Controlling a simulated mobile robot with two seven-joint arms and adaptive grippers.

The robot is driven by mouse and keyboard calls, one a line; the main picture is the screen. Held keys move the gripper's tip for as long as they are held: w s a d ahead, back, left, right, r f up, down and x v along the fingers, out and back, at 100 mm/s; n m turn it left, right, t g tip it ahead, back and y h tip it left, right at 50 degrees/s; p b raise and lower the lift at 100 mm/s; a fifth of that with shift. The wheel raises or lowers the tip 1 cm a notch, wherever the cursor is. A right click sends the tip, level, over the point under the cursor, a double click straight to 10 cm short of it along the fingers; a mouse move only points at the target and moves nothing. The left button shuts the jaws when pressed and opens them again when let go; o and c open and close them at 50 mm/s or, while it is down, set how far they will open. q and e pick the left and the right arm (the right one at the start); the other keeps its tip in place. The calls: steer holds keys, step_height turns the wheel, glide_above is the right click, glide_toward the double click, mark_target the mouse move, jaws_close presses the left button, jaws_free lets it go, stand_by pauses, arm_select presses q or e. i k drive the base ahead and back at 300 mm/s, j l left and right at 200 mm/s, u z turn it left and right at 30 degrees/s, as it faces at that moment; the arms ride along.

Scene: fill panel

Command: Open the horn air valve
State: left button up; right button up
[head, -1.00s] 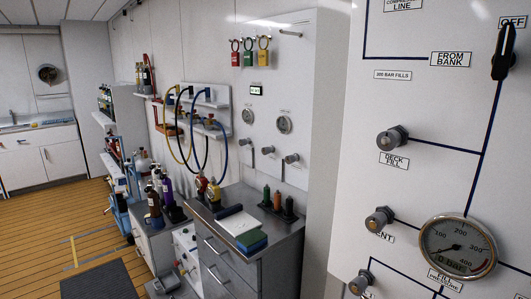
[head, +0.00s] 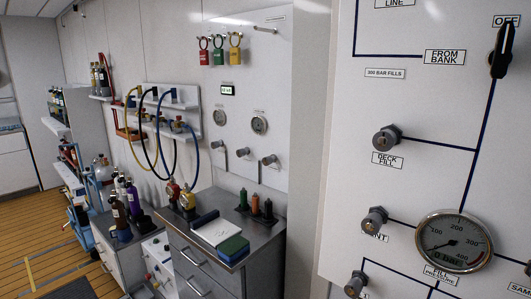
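No label that I can read names a horn air valve, so I cannot tell which valve it is. The near white panel on the right carries a valve knob above a deck fill label (head: 386,138), a knob by a partly hidden vent label (head: 374,220), and a lower knob (head: 356,284). A black selector handle (head: 502,50) stands nearly upright at the OFF label. The farther white panel (head: 262,90) carries several small valve knobs, one at its right (head: 268,160), with labels too small to read. Neither of my grippers is in view.
A round pressure gauge (head: 454,242) sits on the near panel. Coiled hoses (head: 160,135) hang on the wall. Wooden floor (head: 40,245) is clear at left.

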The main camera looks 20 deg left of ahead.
mark_target(240, 153)
steer(key=k+j+z, duration=0.1)
steer(key=j+z, duration=0.35)
steer(key=j, duration=1)
steer(key=k+j+z, duration=0.15)
steer(key=j, duration=0.4)
